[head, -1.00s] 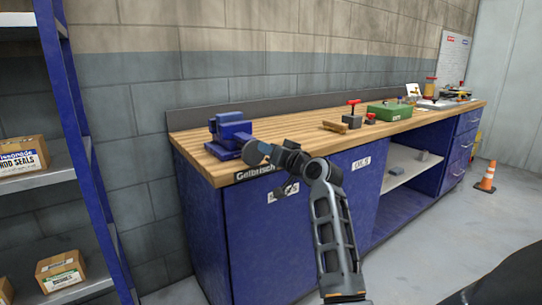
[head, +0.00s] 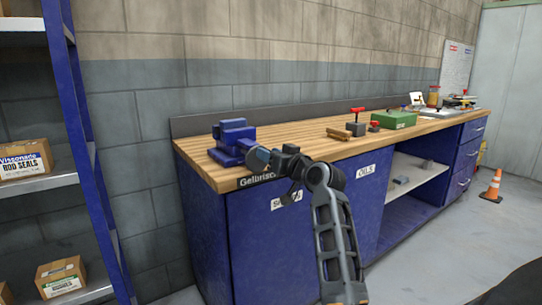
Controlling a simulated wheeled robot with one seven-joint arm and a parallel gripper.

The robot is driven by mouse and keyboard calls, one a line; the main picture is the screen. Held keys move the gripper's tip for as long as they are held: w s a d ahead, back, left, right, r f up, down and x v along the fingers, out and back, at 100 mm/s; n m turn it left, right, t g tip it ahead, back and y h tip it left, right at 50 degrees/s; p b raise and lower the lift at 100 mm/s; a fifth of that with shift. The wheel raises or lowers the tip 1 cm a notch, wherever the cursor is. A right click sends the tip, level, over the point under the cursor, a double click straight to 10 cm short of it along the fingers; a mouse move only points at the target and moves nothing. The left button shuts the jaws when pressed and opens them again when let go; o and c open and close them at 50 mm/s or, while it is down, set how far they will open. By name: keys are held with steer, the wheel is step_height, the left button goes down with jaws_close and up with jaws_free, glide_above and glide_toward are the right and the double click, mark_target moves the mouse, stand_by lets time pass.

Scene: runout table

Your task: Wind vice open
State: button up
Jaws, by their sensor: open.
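The blue vice (head: 232,137) sits on the left end of the wooden bench top (head: 310,142). Its front end and its handle are hidden behind my arm. My gripper (head: 277,186) is at the bench's front edge, just right of and in front of the vice. The gripper is small and dark in this view, and its fingers are hard to make out. I see nothing held in it. Whether it touches the vice or its handle cannot be told.
A wooden block (head: 339,134), a red-topped tool (head: 356,122) and a green box (head: 393,120) stand further right on the bench. A blue shelf rack (head: 84,150) with cardboard boxes is at the left. An orange cone (head: 492,186) stands on the floor at the right.

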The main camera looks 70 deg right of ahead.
steer(key=v, duration=0.7)
steer(key=shift+p, duration=0.4)
steer(key=s+a+f+n+y+p, duration=0.1)
steer(key=s+a+f, duration=0.1)
steer(key=a+f, duration=0.35)
steer(key=s+a+f+n+g+y+p, duration=0.1)
steer(key=a+f, duration=0.2)
steer(key=a, duration=0.6)
steer(key=s+a+f+n+y+p, duration=0.15)
steer(key=a+f, duration=0.25)
steer(key=a, duration=0.4)
steer(key=s+a+r+n+y+p, duration=0.2)
steer(key=s+a, duration=0.8)
steer(key=s+a+r+n+y+p, duration=0.2)
steer(key=s+a+n+y, duration=0.1)
steer(key=s+a, duration=0.7)
steer(key=shift+r+y, duration=0.35)
steer(key=shift+r, duration=0.05)
steer(key=shift+a, duration=0.1)
